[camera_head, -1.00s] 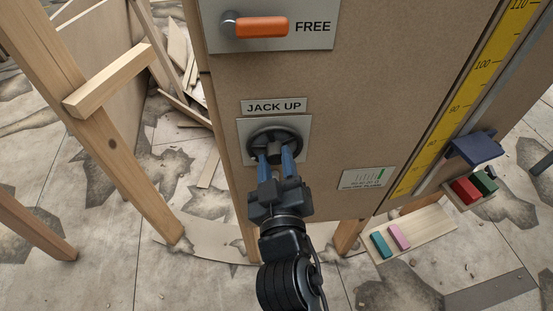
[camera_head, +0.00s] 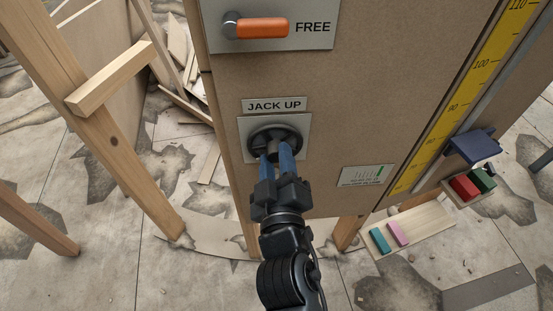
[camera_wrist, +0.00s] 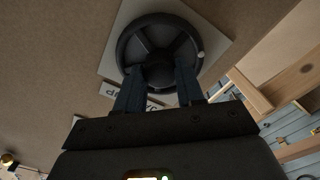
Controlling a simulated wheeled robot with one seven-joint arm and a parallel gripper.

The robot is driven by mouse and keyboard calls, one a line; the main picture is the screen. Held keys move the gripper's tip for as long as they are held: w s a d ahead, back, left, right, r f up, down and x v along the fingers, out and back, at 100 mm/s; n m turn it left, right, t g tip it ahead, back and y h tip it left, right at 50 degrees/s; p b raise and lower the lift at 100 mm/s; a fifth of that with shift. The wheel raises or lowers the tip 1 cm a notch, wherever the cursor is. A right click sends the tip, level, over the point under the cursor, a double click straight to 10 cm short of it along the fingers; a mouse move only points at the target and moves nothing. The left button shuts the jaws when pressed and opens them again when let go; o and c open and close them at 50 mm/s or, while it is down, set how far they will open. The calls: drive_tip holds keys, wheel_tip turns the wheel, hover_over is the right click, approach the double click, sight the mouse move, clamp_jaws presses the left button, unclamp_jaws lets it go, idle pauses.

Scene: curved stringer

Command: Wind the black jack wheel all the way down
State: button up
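The black jack wheel (camera_head: 257,140) is a round spoked handwheel on a pale square plate, below a "JACK UP" label (camera_head: 274,105). The wrist view shows its rim, spokes, central hub and a small pale knob (camera_wrist: 201,55) on the rim. My gripper (camera_head: 277,160) is in front of the wheel. Its two blue fingers stand apart, one on each side of the hub; they also show in the wrist view (camera_wrist: 159,85). I cannot tell whether the fingertips press on the hub. The fingers hide the lower part of the wheel.
An orange handle (camera_head: 262,28) marked "FREE" is above. A wooden post (camera_head: 105,130) stands left. Coloured blocks lie on a low board (camera_head: 425,222) at lower right.

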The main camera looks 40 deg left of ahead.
drive_tip(key=o, duration=0.5)
drive_tip(key=shift+c, duration=0.2)
drive_tip(key=v, duration=0.8)
drive_tip(key=s+d+f+m+h, duration=0.1)
drive_tip(key=s+d+m+h, duration=0.1)
drive_tip(key=d, duration=0.5)
drive_tip(key=s+d+f+m+t+h, duration=0.1)
drive_tip(key=s+d+m, duration=0.15)
drive_tip(key=d, duration=0.45)
drive_tip(key=s+d+f+m+h, duration=0.2)
drive_tip(key=d+m, duration=0.1)
drive_tip(key=d, duration=0.4)
drive_tip(key=s+d+r+m+h+p, duration=0.1)
drive_tip(key=s+d+r+m+h, duration=0.2)
drive_tip(key=s+d, duration=0.5)
drive_tip(key=s+d+r+m+h+p, duration=0.1)
drive_tip(key=s+d+r+m+h, duration=0.3)
drive_tip(key=d, duration=0.5)
drive_tip(key=s+r+m, duration=0.2)
drive_tip(key=s, duration=0.1)
drive_tip(key=shift+s+r, duration=0.25)
drive_tip(key=shift+s, duration=0.15)
